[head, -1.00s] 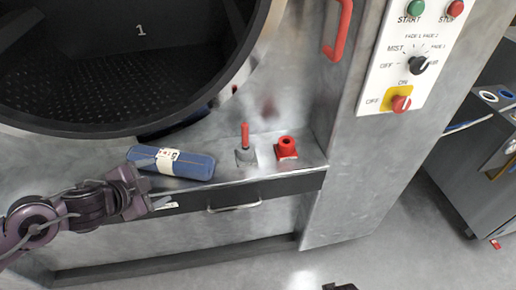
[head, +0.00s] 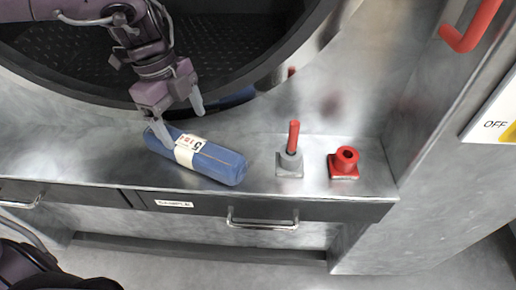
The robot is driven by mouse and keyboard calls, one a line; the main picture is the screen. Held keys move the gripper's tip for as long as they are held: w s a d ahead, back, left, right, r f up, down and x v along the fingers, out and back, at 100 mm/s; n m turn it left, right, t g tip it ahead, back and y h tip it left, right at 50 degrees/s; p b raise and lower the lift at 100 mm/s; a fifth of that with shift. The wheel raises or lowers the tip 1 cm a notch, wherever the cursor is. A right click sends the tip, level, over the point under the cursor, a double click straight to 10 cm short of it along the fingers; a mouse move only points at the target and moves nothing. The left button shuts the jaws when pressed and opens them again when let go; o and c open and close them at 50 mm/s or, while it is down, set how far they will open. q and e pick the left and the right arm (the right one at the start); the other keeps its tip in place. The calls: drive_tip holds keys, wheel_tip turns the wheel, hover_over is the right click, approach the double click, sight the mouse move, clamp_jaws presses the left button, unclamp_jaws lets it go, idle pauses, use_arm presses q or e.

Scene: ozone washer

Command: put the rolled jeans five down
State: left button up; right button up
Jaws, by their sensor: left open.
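The rolled jeans five (head: 215,162) are a blue roll with a white label band reading 5. They lie tilted on the metal ledge (head: 90,160) below the drum opening in the head view. My left gripper (head: 182,128) reaches in from the upper left and is open, with its fingers pointing down at the left end of the roll. One finger overlaps that end in the picture, and the other is behind and above the roll. I cannot tell whether either touches it. My right gripper is out of view.
A grey base with a red lever (head: 293,138) and a red round fitting (head: 344,161) stand on the ledge right of the roll. The dark drum opening (head: 235,50) is behind. A drawer handle (head: 262,222) sits below the ledge front. The ledge's left part is clear.

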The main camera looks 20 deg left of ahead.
sight(190, 143)
use_arm(q)
drive_tip(key=shift+s+d+f, duration=0.1)
drive_tip(key=shift+s+f, duration=0.1)
drive_tip(key=f, duration=0.6)
drive_tip(key=shift+s+d+f, duration=0.25)
drive_tip(key=shift+d+f, duration=0.15)
drive_tip(key=shift+r, duration=0.1)
drive_tip(key=c, duration=1.3)
